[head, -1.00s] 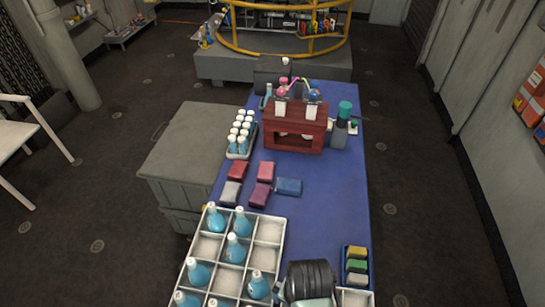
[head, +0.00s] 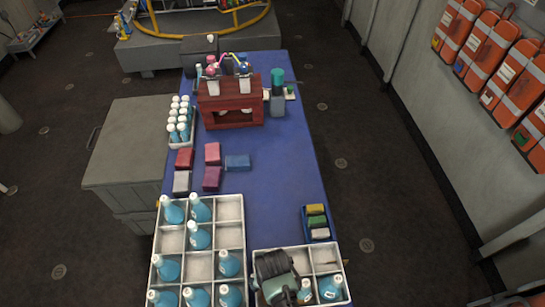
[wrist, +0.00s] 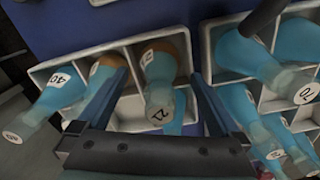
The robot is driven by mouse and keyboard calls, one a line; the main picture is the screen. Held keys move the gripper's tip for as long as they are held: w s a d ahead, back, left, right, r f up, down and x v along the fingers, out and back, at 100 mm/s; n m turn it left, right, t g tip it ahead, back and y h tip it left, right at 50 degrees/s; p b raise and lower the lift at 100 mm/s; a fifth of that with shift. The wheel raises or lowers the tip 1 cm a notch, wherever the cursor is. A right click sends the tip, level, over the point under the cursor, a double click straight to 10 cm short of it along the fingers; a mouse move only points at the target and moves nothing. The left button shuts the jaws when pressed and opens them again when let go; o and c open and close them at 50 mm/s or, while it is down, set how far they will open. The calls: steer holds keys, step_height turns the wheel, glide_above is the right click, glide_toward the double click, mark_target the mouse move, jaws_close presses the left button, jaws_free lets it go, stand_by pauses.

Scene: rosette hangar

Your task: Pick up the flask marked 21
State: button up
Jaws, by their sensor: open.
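The flask marked 21 (wrist: 158,75) is blue with a pale numbered cap and a brown-orange patch near its base. It stands in a cell of a white divided crate (wrist: 128,117) in the wrist view. My gripper (wrist: 163,80) is open, with one finger on each side of this flask in the picture; contact is not clear. In the head view my dark gripper (head: 275,270) is over the smaller crate (head: 334,257) at the table's front. No numbers are readable there, so I cannot tell which flask is 21.
Flask 40 (wrist: 55,90) and an unread flask (wrist: 102,78) stand left of 21. A larger crate (head: 243,225) of several blue flasks, including 70 (wrist: 245,62), is beside it. Coloured blocks (head: 212,153), a blue tray (head: 306,224) and a red rack (head: 230,118) are farther back.

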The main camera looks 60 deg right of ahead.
steer(key=shift+f, duration=0.85)
steer(key=c, duration=1)
steer(key=shift+c, duration=0.4)
steer(key=shift+r, duration=0.15)
